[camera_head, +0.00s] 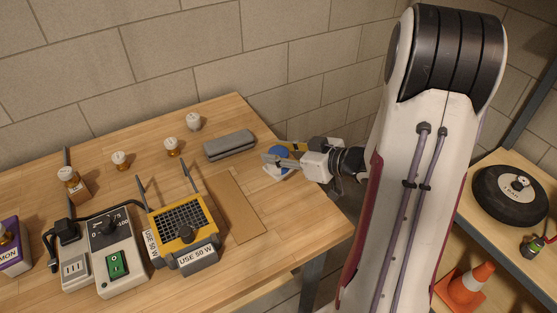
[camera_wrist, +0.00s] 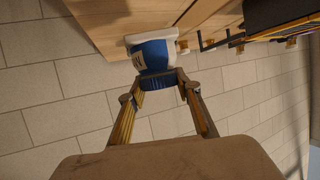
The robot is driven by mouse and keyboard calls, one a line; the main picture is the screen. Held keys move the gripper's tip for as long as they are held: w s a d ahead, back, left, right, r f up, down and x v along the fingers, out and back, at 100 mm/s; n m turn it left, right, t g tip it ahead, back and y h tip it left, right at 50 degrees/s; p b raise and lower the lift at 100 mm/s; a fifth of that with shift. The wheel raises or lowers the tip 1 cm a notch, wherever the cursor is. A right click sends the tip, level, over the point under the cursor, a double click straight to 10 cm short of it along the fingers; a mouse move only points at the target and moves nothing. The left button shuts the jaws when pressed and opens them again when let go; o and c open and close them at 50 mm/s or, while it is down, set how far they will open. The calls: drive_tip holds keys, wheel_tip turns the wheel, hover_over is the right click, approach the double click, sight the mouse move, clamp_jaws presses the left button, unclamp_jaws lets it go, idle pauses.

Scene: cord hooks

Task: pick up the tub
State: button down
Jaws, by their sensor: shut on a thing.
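The tub (camera_head: 279,168) is blue and white and is at the right end of the wooden table in the head view. My gripper (camera_head: 284,156) reaches it from the right, with its fingers around the tub. In the wrist view the tub (camera_wrist: 152,50) sits at the tips of my gripper (camera_wrist: 160,80), blue side and white rim showing. The gripper is shut on the tub. I cannot tell whether the tub rests on the table or is slightly above it.
A grey case (camera_head: 230,145) lies left of the tub, and a brown board (camera_head: 236,205) lies in front of it. A yellow grille device (camera_head: 183,219), a switch box (camera_head: 112,258) and several small bottles stand farther left. A shelf (camera_head: 500,245) with a cone stands at right.

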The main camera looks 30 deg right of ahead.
sight(278, 152)
drive_tip(key=shift+r, duration=1.75)
